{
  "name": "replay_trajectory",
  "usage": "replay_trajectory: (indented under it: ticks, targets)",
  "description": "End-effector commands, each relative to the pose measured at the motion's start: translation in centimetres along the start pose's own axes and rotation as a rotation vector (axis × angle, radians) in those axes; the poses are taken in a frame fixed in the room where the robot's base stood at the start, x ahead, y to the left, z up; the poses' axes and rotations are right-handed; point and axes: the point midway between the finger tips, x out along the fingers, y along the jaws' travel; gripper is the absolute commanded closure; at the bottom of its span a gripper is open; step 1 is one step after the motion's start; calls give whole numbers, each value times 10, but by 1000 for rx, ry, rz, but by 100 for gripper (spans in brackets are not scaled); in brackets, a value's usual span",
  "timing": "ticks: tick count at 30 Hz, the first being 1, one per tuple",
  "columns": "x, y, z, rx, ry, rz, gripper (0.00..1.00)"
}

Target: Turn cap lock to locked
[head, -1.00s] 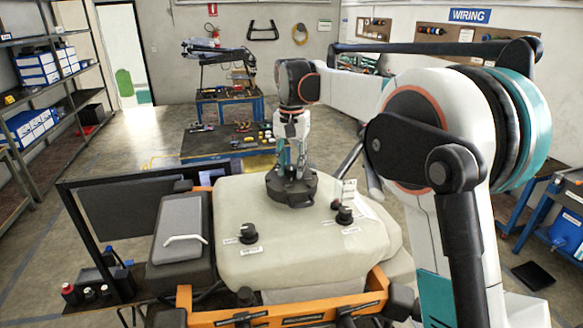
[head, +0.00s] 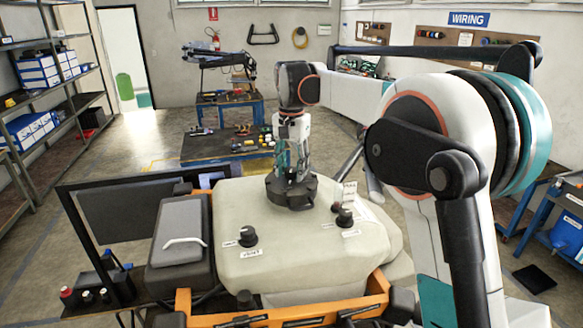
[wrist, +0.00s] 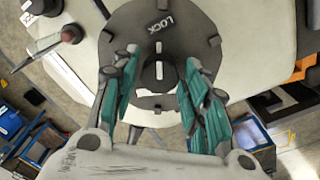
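The dark round cap (head: 289,192) sits on top of the pale tank (head: 315,240). In the wrist view the cap (wrist: 135,28) shows notched edges, the word LOCK near its far rim, and a raised black knob (wrist: 158,72) at its middle. Small white marks show on and just beyond the knob; the LOCK lettering lies a little right of them. My gripper (head: 290,172) points down over the cap. In the wrist view my gripper (wrist: 160,72) has its teal-padded fingers apart, one on each side of the knob. Finger contact with the knob is not clear.
Two black dials, left (head: 247,236) and right (head: 344,217), stand on the tank near the cap. An orange frame (head: 285,313) runs along the front. A dark screen (head: 130,213) stands at left. A tool table (head: 225,145) is behind.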

Motion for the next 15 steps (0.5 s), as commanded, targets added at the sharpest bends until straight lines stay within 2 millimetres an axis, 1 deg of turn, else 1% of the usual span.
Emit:
replay_trajectory:
  ticks: [10,13,15]
  targets:
    - [0,0,0,0,-1,1,48]
    - [-6,0,0,-1,-1,1,48]
    - [-14,0,0,-1,-1,1,48]
